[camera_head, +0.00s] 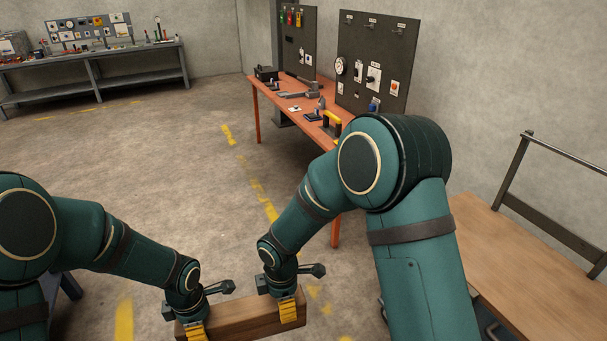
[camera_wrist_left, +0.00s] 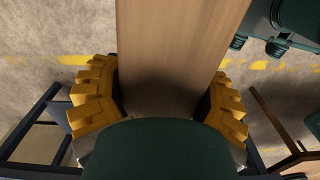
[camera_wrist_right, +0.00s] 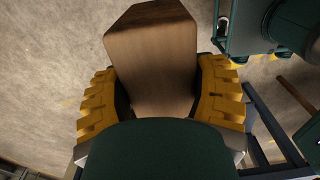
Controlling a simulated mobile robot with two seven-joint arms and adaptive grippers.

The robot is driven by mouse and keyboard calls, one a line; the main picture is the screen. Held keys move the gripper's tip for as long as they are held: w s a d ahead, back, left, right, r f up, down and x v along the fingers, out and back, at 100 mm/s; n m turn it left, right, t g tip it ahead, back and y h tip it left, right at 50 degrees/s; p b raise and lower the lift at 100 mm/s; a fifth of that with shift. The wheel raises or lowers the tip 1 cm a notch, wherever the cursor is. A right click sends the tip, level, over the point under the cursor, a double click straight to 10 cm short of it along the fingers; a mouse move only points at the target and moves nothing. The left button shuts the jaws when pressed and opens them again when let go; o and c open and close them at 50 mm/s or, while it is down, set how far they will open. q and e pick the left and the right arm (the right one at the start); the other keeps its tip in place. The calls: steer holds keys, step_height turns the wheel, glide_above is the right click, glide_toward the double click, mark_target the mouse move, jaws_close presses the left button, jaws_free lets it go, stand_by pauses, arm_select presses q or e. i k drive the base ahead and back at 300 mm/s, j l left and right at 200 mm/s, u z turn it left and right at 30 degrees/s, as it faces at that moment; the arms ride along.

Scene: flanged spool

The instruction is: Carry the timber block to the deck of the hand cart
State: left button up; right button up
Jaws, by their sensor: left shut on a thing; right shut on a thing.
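The timber block (camera_head: 240,316) is a long brown wooden beam, held up at the bottom middle of the head view with bare floor behind it. My left gripper (camera_head: 193,328) is shut on its left part, and my right gripper (camera_head: 289,309) is shut near its right end. In the left wrist view the block (camera_wrist_left: 178,50) runs between the yellow fingers. In the right wrist view the block's end (camera_wrist_right: 152,55) sticks out past the fingers. The hand cart's wooden deck (camera_head: 535,265) is at the right, apart from the block, partly hidden by my right arm.
The cart's dark metal handle frame (camera_head: 555,205) rises along the deck's far right side, near the wall. An orange workbench (camera_head: 300,100) with tools and panels stands beyond my right arm. A grey workbench (camera_head: 90,80) is at the back left. The floor between them is clear, with yellow markings.

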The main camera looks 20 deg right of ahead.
mark_target(477, 257)
steer(key=i+j+z, duration=0.1)
steer(key=i+z, duration=0.25)
steer(key=i, duration=0.25)
steer(key=i+z, duration=0.4)
steer(key=z, duration=0.2)
steer(key=i+z, duration=0.15)
steer(key=z, duration=0.2)
steer(key=i+z, duration=0.15)
steer(key=z, duration=0.2)
steer(key=i+l+z, duration=0.1)
steer(key=i+z, duration=0.45)
steer(key=z, duration=0.2)
steer(key=i+z, duration=0.35)
steer(key=k, duration=0.05)
